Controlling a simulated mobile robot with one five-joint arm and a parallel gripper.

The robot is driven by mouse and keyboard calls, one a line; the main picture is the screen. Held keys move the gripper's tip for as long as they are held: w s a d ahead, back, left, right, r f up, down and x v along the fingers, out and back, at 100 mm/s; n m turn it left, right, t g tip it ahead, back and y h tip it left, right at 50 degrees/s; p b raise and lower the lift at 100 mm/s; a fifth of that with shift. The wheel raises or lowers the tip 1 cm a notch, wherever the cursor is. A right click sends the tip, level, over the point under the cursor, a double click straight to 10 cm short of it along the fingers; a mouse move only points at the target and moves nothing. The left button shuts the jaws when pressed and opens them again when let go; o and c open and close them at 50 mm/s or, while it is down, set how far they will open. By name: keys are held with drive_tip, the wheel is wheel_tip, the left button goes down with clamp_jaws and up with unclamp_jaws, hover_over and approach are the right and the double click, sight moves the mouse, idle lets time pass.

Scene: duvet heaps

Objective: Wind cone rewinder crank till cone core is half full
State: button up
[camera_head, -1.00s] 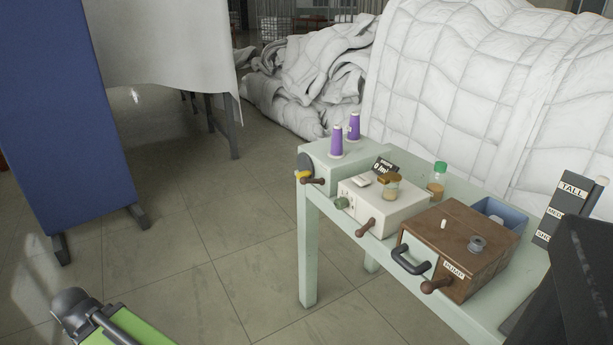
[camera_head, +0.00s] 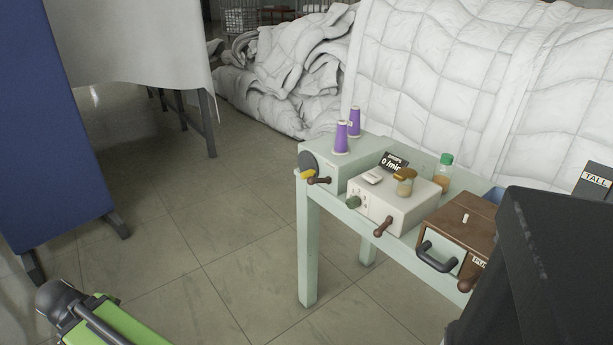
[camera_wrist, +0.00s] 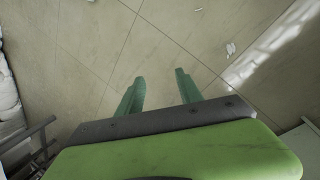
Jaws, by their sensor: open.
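The cone rewinder looks to be the pale green box (camera_head: 345,163) at the far left end of the table in the head view. Two purple cones (camera_head: 341,137) stand upright on it. A dark disc (camera_head: 309,162) with a yellow piece is on its left end, with a brown-knobbed crank (camera_head: 319,181) below. How full any cone core is cannot be made out. My gripper (camera_wrist: 158,84) shows in the wrist view with its two green fingers apart, empty, over bare tiled floor. The rewinder is not seen in the wrist view.
A cream box (camera_head: 393,209) with its own crank and a jar on top sits beside the rewinder. A green-capped bottle (camera_head: 443,176) and a brown wooden box (camera_head: 462,232) follow. A blue panel (camera_head: 55,140) stands left. White duvets (camera_head: 455,85) heap behind. Floor before the table is clear.

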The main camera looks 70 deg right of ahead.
drive_tip(key=s+d+r+n+g+h, duration=0.1)
drive_tip(key=s+d+r+n+h, duration=0.15)
drive_tip(key=d, duration=1.05)
drive_tip(key=n+g+h, duration=0.8)
drive_tip(key=n+h, duration=0.1)
approach(302, 177)
drive_tip(key=x, duration=1.1)
drive_tip(key=shift+s+d, duration=0.2)
drive_tip(key=shift+d, duration=0.1)
drive_tip(key=shift+c, duration=0.3)
clamp_jaws()
